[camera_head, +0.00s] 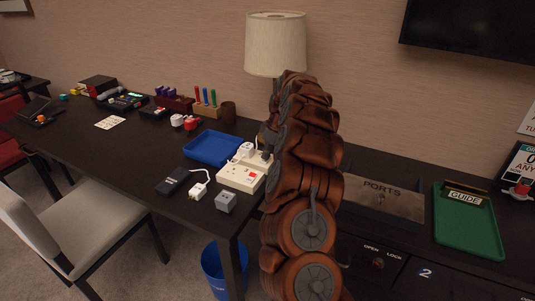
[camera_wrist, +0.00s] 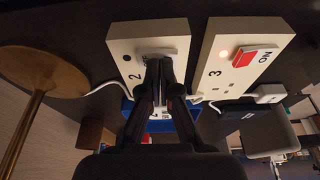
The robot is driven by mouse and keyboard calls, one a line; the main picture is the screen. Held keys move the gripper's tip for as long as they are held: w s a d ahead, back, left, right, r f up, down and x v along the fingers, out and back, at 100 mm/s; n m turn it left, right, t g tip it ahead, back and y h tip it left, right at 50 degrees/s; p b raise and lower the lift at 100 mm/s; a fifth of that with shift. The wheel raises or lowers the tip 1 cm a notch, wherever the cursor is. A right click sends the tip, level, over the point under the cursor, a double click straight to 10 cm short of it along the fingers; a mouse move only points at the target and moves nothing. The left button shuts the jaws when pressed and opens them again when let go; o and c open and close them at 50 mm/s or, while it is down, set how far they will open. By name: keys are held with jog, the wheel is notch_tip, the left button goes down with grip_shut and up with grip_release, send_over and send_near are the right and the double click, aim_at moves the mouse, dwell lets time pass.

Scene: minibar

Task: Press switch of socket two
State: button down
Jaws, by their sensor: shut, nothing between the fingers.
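The socket two panel (camera_wrist: 120,42) is a cream block with a printed 2 at its left edge in the wrist view. My gripper (camera_wrist: 159,63) is shut and empty, with its fingertips right over the switch area of this panel. The fingers cover much of the switch, so I cannot tell its position or whether they touch it. In the head view the panel (camera_head: 262,158) is partly hidden behind my arm, and my gripper is hidden there. The socket three panel (camera_wrist: 238,37) stands beside it, with a red switch (camera_wrist: 251,57) marked ON; it also shows in the head view (camera_head: 230,174).
A white plug (camera_wrist: 268,94) and a dark adapter (camera_head: 173,181) lie near the panels. A grey cube (camera_head: 226,202) is at the table's front edge. A blue tray (camera_head: 207,146) lies behind. A lamp (camera_head: 275,45) stands close to my arm.

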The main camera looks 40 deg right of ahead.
jog(key=w+d+v, duration=0.1)
jog(key=w+v, duration=0.1)
jog(key=v, duration=1.1)
jog(key=shift+d+r, duration=0.35)
jog(key=shift+r, duration=0.05)
dwell(0.6)
jog(key=s+a+r+g+y+p, duration=0.15)
jog(key=s+a+r, duration=0.25)
jog(key=a, duration=0.7)
jog(key=s+a+r+p, duration=0.25)
jog(key=a+r, duration=0.25)
jog(key=a, duration=0.6)
jog(key=s+a+m+g+p, duration=0.1)
jog(key=s+a+p, duration=0.1)
jog(key=s+a, duration=0.9)
jog(key=s+f+m+g+h+p, duration=0.1)
jog(key=s+f+m, duration=0.1)
jog(key=s, duration=1.1)
jog(key=s+f+m+g+h+p, duration=0.1)
jog(key=s+f+m+h+p, duration=0.1)
jog(key=s, duration=1.2)
jog(key=shift+a+f+m, duration=0.2)
jog(key=shift+f+m, duration=0.1)
jog(key=shift+f, duration=0.3)
